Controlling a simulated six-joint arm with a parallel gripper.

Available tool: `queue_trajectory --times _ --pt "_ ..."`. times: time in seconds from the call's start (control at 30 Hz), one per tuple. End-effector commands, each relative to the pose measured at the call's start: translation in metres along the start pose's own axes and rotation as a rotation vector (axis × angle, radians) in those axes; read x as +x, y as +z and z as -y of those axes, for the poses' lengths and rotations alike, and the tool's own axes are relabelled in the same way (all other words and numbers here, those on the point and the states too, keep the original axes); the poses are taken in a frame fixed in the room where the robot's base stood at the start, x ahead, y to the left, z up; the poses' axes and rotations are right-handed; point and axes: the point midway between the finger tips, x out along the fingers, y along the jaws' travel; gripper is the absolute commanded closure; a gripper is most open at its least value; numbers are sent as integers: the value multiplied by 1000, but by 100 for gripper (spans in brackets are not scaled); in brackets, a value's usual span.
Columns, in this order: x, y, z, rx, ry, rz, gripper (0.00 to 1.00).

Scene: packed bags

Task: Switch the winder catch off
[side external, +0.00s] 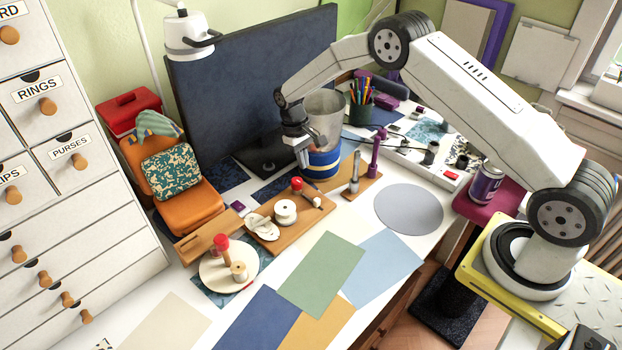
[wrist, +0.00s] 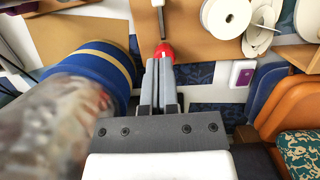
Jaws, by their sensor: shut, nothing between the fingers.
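The winder is a wooden board (side external: 272,238) carrying a white spool (side external: 285,212) and pale discs (side external: 262,228). A red-capped piece (side external: 297,184), which looks like the catch, stands at its back edge; I cannot tell which setting it is in. In the wrist view the red cap (wrist: 163,50) shows just beyond my fingertips, beside a thin metal rod (wrist: 160,14). My gripper (side external: 304,161) is shut and empty, pointing down above and behind the red cap. It also shows in the wrist view (wrist: 161,66). I cannot tell whether it touches the cap.
A blue tub (side external: 323,166) with a clear cylinder (side external: 325,118) above it stands close behind my gripper. A monitor-like dark panel (side external: 235,95) is at the back. An orange bag (side external: 192,208) is on the left. A round plate with another red knob (side external: 221,243) is in front.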

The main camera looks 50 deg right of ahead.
Motion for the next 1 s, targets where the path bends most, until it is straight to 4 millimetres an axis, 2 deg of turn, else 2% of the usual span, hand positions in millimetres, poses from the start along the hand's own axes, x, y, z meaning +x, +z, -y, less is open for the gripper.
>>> queue_trajectory --times 0.57,0.77,1.0 --pt "6 -1 0 0 0 4 100" --pt "20 0 0 0 0 4 100" --pt "52 0 0 0 0 5 100"
